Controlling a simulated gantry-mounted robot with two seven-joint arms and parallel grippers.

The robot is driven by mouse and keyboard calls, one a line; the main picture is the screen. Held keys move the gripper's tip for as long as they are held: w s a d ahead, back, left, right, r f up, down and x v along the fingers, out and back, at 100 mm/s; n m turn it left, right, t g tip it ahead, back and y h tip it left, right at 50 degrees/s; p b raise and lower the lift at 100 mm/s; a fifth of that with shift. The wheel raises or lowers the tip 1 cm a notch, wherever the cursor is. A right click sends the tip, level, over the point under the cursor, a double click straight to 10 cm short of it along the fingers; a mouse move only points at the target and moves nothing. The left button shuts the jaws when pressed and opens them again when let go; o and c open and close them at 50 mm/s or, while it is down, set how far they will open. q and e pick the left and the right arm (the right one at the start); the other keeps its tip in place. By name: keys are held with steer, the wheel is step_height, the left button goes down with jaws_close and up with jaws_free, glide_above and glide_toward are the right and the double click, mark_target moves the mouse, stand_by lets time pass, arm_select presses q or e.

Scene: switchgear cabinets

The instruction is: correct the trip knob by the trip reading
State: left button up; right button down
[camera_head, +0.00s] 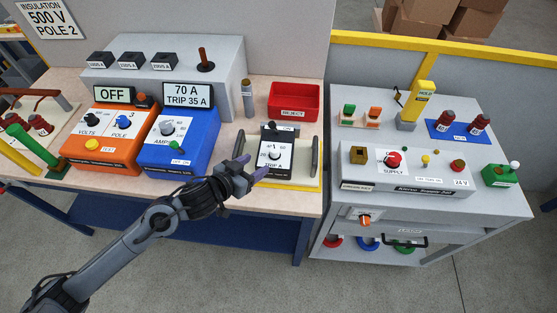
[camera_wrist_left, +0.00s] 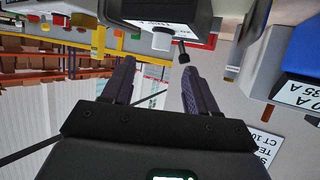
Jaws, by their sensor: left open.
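The trip unit (camera_head: 290,172), a dark box with a white dial face marked TRIP A, sits on the bench between two upright handles. The trip reading sign (camera_head: 188,95) on the blue unit says 70 A, TRIP 35 A. My left gripper (camera_head: 249,168) is open and empty just left of the trip unit, apart from the knob. In the left wrist view, its fingers (camera_wrist_left: 160,80) are spread below a dark box (camera_wrist_left: 160,12) with a small black-tipped lever.
The blue AMPS unit (camera_head: 175,145) and orange VOLTS unit (camera_head: 100,138) stand left of the gripper. A red REJECT bin (camera_head: 294,100) lies behind the trip unit. A grey supply panel (camera_head: 405,170) stands on the right bench, past a gap.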

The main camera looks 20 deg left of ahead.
mark_target(273, 151)
arm_select(q)
steer(key=x, duration=0.3)
steer(key=b+x, duration=0.1)
steer(key=x, duration=0.7)
steer(key=shift+w+r+b, duration=0.25)
steer(key=shift+r+b, duration=0.05)
steer(key=shift+r, duration=0.05)
steer(key=c, duration=1)
steer(key=shift+o, duration=0.2)
